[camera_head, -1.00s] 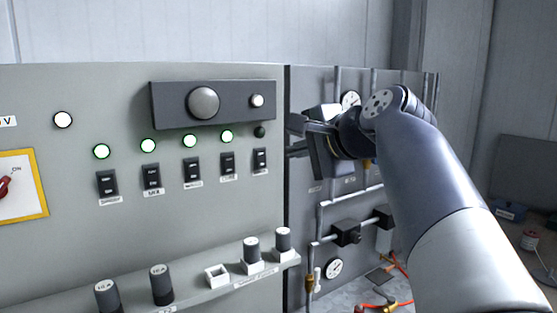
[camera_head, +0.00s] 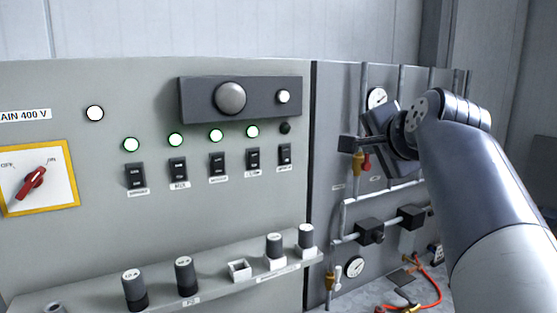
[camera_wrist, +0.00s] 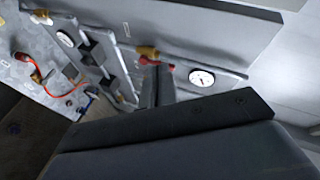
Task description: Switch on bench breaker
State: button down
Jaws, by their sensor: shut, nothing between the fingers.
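A row of black breaker switches sits on the grey panel (camera_head: 80,235), each with a lamp above it. The lamps over the left switches, such as the leftmost lamp (camera_head: 131,145), are ringed green. The lamp (camera_head: 285,128) over the rightmost switch (camera_head: 284,154) is dark. The switch labels are too small to read, so I cannot tell which is the bench breaker. My gripper (camera_head: 346,144) is shut and empty, right of the switches and in front of the piping panel. In the wrist view its fingers (camera_wrist: 158,85) point towards pipes and a gauge.
A red rotary switch (camera_head: 31,182) is on a yellow-framed plate at left. A ledge (camera_head: 210,286) with black fuse holders projects below the switches. The neighbouring panel carries pipes, a gauge (camera_head: 354,267) and valves. Space before the switches looks clear.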

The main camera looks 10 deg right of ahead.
aim_at(286, 161)
jog(key=s+d+r+n+t+h+p, duration=0.15)
jog(key=d+r+n+t+h, duration=0.25)
jog(key=d+r+n+h, duration=0.4)
jog(key=a+f+n+t+y, duration=0.3)
jog(key=a+n+y, duration=0.7)
jog(key=n, duration=1)
jog(key=a+f+n+g+y, duration=0.4)
jog(key=a+f+n+g, duration=0.1)
jog(key=f+n, duration=0.3)
jog(key=shift+s+a+f+p, duration=0.3)
jog(key=shift+f+p, duration=0.15)
jog(key=shift+f, duration=0.2)
jog(key=p+x, duration=0.1)
jog(key=x, duration=1.2)
jog(key=shift+w+a+f, duration=0.2)
jog(key=shift+w+a, duration=0.05)
jog(key=shift+w, duration=0.2)
